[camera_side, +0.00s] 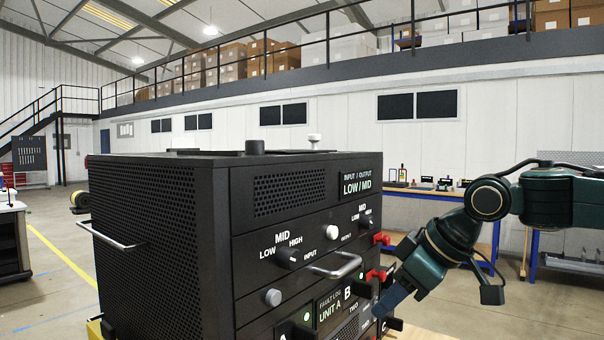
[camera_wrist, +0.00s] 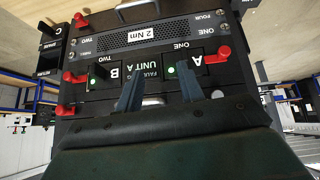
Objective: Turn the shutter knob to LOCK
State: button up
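A black rack unit (camera_side: 165,235) stands in front of my gripper, with knobs, displays and red levers on its front. No SHUTTER or LOCK label is readable in either view, so I cannot tell which knob is the shutter knob. A black knob (camera_side: 288,258) marked LOW, MID, HIGH and INPUT is on the upper front. My gripper (camera_side: 388,304) is at the lower right of the front. In the wrist view my gripper (camera_wrist: 158,80) has its two fingers apart with nothing between them, facing the UNIT A display, between black handles B (camera_wrist: 99,76) and A (camera_wrist: 196,59).
Red levers (camera_wrist: 218,54) stick out beside the A and B modules, and another red lever (camera_side: 376,275) is close to my gripper. A metal handle (camera_side: 335,266) juts from the front. A 2 Nm display (camera_wrist: 141,34) shows upside down. A workbench (camera_side: 425,195) stands behind.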

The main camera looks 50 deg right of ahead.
jog(key=shift+o, duration=1.3)
jog(key=shift+r, duration=0.1)
jog(key=n+t+y, duration=0.2)
jog(key=t, duration=0.4)
send_near(261, 141)
jog(key=v, duration=0.4)
jog(key=shift+w+d+r, duration=0.1)
jog(key=shift+d+r, duration=0.05)
jog(key=shift+r, duration=0.05)
jog(key=shift+w+f, duration=0.1)
jog(key=x, duration=1.3)
jog(key=shift+w+f, duration=0.1)
jog(key=shift+w, duration=0.2)
jog(key=shift+c, duration=0.3)
